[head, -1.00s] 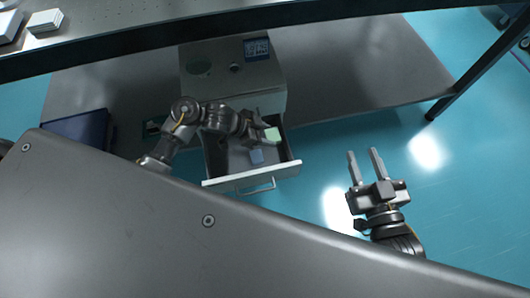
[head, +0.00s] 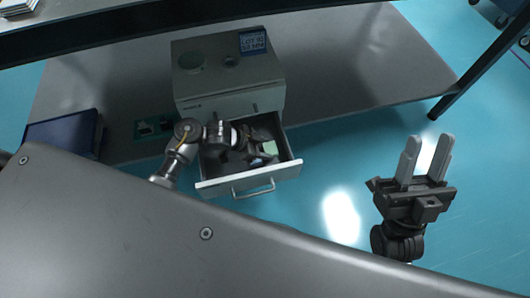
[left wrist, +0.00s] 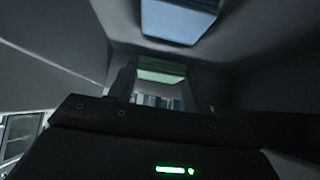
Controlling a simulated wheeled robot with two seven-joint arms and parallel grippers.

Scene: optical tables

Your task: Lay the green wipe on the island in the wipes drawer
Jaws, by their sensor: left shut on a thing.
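The wipes drawer (head: 225,184) is pulled open under the bench. My left gripper (head: 262,149) is down inside it, shut on the green wipe (head: 269,147), near the drawer's right side. In the left wrist view the green wipe (left wrist: 161,74) shows between the fingertips, with drawer walls around it. A blue wipe (head: 256,162) lies in the drawer beside the gripper; it also shows in the left wrist view (left wrist: 172,18). I cannot tell whether the green wipe touches the drawer floor. My right gripper (head: 428,155) is open and empty over the floor at the right.
The drawer belongs to a grey cabinet (head: 230,103) with a blue label on top. A dark blue box (head: 63,132) and a small green item (head: 155,126) are at the left. A table leg (head: 470,80) stands at the right. Floor right of the drawer is clear.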

